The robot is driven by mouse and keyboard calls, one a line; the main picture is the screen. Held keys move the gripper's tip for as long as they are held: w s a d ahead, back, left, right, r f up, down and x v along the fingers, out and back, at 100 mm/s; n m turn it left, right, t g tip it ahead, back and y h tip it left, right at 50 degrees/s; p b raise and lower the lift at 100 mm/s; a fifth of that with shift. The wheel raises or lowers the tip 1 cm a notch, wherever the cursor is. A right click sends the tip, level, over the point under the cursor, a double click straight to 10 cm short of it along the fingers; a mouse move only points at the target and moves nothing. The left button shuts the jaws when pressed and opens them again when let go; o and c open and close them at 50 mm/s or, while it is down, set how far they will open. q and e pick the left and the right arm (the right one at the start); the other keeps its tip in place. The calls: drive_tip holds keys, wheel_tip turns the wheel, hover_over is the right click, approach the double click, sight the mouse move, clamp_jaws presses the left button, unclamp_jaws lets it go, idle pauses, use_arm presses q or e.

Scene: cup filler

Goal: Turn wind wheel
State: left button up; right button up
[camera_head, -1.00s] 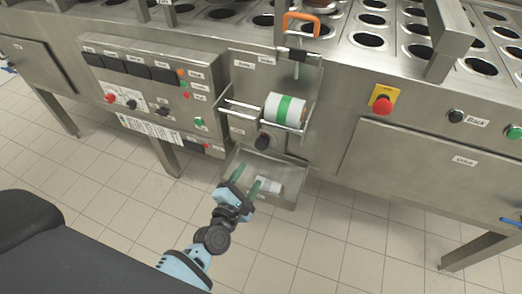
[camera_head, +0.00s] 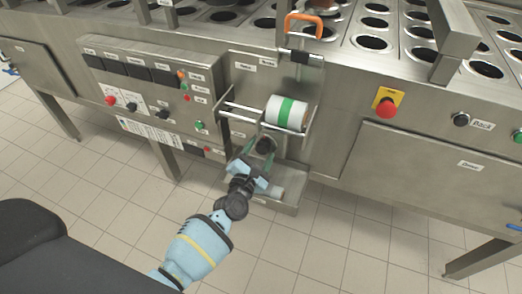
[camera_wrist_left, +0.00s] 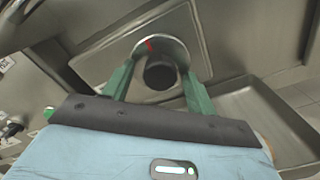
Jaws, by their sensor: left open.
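The wheel is a round black knob (camera_wrist_left: 160,73) on a silver disc with a red mark, on the machine's front panel. In the head view the knob (camera_head: 264,146) sits below the roll with a green band and above a metal tray. My left gripper (camera_head: 258,152) is at the knob, its green fingers pointing toward the panel. In the left wrist view the fingers (camera_wrist_left: 155,88) stand apart, one on each side of the knob, with gaps visible. The fingers partly cover the knob's surroundings in the head view. My right gripper is not in view.
The metal tray (camera_head: 286,208) hangs just below my gripper and holds a pale cylinder. The white and green roll (camera_head: 286,112) rests on a bracket above. A control panel (camera_head: 150,90) with switches is at left, a red stop button (camera_head: 385,107) at right.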

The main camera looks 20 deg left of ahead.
use_arm(q)
drive_tip(key=shift+w, duration=0.55)
drive_tip(key=c, duration=1)
